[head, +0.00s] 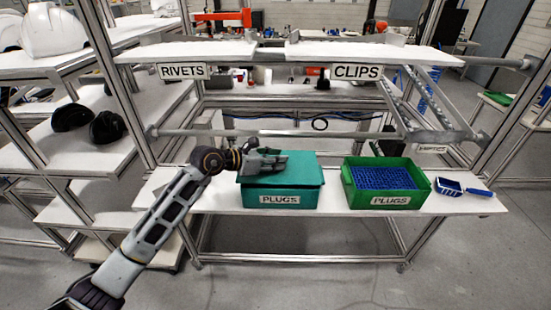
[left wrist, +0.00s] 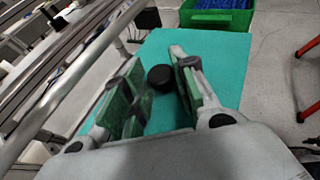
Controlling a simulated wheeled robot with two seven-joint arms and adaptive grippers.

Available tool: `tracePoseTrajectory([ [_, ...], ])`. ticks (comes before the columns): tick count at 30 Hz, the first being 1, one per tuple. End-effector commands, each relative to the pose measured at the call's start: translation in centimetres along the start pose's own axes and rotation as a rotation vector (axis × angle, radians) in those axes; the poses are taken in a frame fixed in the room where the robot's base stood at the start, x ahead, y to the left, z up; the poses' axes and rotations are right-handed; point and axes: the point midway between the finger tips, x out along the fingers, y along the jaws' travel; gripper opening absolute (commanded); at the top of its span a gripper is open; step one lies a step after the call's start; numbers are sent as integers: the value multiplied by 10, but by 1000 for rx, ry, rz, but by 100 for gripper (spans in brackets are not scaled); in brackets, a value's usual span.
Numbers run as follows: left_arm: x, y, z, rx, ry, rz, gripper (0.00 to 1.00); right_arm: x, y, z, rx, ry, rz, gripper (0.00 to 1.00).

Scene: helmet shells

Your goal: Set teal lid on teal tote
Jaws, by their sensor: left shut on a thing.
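The teal tote (head: 308,199) with a PLUGS label stands on the white lower shelf. The teal lid (head: 306,170) lies over its top, its left edge slightly past the tote's left side; I cannot tell whether it is fully seated. My left gripper (head: 272,161) is over the lid, shut on it by its black knob. In the left wrist view the black knob (left wrist: 161,77) shows between the two fingers (left wrist: 155,90), with the teal lid (left wrist: 220,50) spread below. The fingers hide part of the lid. My right gripper is not in view.
A green tote (head: 378,200) with blue pieces and a PLUGS label stands to the right, a small gap away. A blue scoop-like item (head: 450,188) lies farther right. The upper shelf (head: 350,52) with RIVETS and CLIPS labels and a rail (head: 250,132) are above and behind.

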Motion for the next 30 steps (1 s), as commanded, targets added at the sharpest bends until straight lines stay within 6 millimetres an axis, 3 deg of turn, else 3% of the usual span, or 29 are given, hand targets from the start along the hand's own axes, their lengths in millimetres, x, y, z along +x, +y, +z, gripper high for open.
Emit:
tracePoseTrajectory([
  [9,5,0,-13,0,0,0,2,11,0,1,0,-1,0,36],
  [23,6,0,-14,0,0,0,2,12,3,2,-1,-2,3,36],
  [24,6,0,-14,0,0,0,30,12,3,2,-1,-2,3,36],
  [30,6,0,-14,0,0,0,53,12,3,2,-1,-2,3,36],
])
